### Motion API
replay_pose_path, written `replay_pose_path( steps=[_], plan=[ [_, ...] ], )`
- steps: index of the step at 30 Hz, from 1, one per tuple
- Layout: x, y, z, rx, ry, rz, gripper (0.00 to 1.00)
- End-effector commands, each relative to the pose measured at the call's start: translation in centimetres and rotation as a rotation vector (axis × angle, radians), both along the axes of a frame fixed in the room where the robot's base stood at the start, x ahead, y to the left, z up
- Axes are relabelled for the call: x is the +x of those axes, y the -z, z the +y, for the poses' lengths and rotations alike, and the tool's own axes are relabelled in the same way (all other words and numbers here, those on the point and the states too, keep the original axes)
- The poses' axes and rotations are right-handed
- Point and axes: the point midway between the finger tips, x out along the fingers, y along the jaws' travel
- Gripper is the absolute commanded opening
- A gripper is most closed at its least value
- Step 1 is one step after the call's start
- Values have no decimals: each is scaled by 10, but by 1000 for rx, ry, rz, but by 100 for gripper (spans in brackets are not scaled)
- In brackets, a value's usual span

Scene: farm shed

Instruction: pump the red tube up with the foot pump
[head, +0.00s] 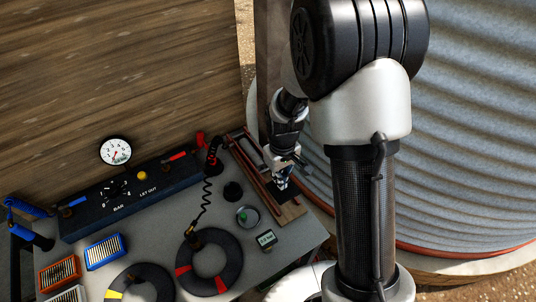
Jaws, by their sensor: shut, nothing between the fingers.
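The red tube (232,256), a black ring with red bands, lies flat on the grey bench. The foot pump (246,166), a wooden board with reddish-brown bars, lies along the bench's right edge. My gripper (282,184) is shut and empty, pointing down over the near end of the pump. A dark pad shows under its fingertips; whether they touch it I cannot tell.
A dark panel (130,197) with a dial, a yellow button and coloured levers stands at the back under a round gauge (116,151). Corrugated metal (470,130) stands right.

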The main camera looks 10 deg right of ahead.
Motion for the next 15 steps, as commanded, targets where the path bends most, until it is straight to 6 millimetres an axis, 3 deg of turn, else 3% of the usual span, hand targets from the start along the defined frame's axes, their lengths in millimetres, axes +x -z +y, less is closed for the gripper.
replay_pose_path(
  steps=[1,5,15],
  plan=[
    [-1,6,0,0,0,0,0],
    [0,0,0,0,0,-1,0],
    [8,-49,2,0,0,-1,0]
  ],
)
